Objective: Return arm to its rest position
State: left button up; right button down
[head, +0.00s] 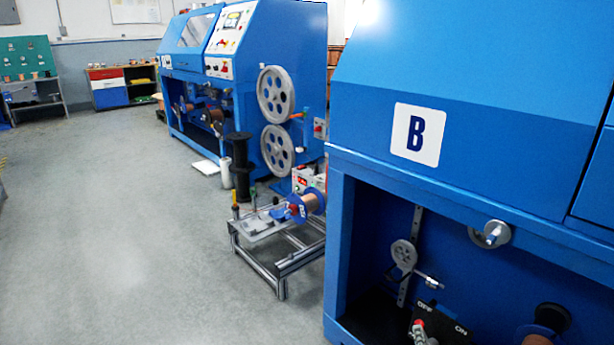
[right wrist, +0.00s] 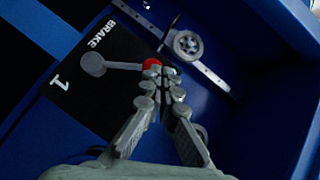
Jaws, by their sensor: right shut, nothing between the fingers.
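My right gripper (right wrist: 160,78) points into the recess of a blue machine in the right wrist view. Its fingers are together with nothing between them. A red knob (right wrist: 151,63) shows right at the fingertips; whether they touch it I cannot tell. A grey lever with a round end (right wrist: 92,64) reaches left from there, over a black plate marked BRAKE and 1 (right wrist: 85,95). In the head view the right gripper (head: 422,332) shows only small at the bottom edge, in front of the black plate with OFF and ON marks (head: 448,322). My left gripper is not in view.
The blue machine marked B (head: 460,110) surrounds the recess. A grey pulley (head: 403,254) sits on a slotted rail inside, also in the right wrist view (right wrist: 187,43). A metal stand with spools (head: 282,262) and another blue machine (head: 245,85) stand left. Open floor (head: 120,220) lies farther left.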

jog(key=s+a+f+n+g+y, duration=0.2)
jog(key=s+a+n, duration=0.1)
jog(key=s+n, duration=0.25)
jog(key=s+a+f+n+g+y, duration=0.2)
jog(key=s+a+n+g+y, duration=0.1)
jog(key=s+n, duration=0.3)
jog(key=s+d+r+n+g+h, duration=0.1)
jog(key=s+d+n+g, duration=0.1)
jog(key=s, duration=0.9)
jog(key=s+d+n+g+h, duration=0.2)
jog(key=s+n+g, duration=0.2)
jog(key=s, duration=0.7)
jog(key=shift+r+g, duration=0.4)
